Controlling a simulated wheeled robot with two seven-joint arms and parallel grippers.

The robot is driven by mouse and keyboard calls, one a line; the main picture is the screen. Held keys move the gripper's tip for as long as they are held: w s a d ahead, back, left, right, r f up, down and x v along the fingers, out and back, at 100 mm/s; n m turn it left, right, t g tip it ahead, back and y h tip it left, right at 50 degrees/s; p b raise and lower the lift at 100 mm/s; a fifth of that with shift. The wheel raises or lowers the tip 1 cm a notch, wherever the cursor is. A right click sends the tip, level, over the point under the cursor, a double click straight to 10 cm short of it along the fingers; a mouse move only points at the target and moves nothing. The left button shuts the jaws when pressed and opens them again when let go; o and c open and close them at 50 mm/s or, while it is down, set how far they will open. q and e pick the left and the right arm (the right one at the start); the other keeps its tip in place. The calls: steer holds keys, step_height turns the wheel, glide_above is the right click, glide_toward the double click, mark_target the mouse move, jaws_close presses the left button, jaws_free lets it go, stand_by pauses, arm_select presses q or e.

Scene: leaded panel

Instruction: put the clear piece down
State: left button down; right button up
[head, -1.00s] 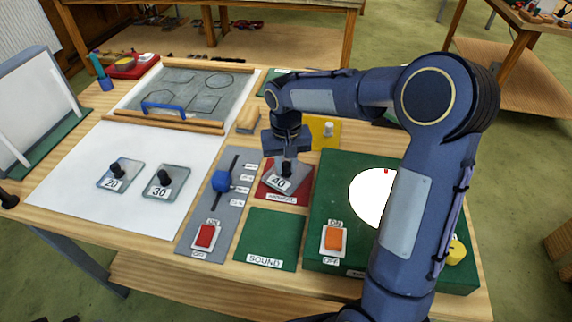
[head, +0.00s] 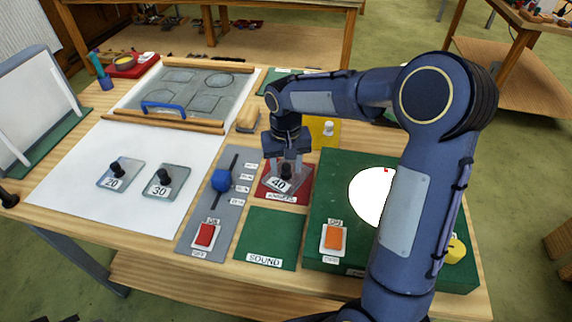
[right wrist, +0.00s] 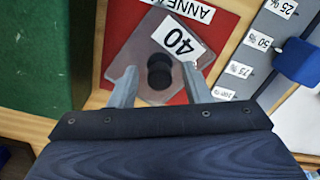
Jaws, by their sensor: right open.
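The clear piece marked 40 (head: 281,185) is a glassy square tile with a black knob. It lies on the red mat labelled ANNEAL (head: 303,173), turned a little to the mat's edges. It also shows in the right wrist view (right wrist: 135,52). My right gripper (head: 289,173) is just over it, open, with its fingers on either side of the knob and gaps between. In the right wrist view the open fingers (right wrist: 160,86) are apart from the knob. My left gripper is not in view.
Similar tiles 20 (head: 109,184) and 30 (head: 155,193) lie on the white sheet (head: 75,185). A grey slider panel (head: 225,225) with a blue knob is left of the red mat. The green SOUND mat (head: 270,230) in front is empty. A raised green box (head: 320,215) stands right.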

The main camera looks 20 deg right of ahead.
mark_target(286, 166)
step_height(286, 166, up, 12)
stand_by(0.4)
stand_by(0.4)
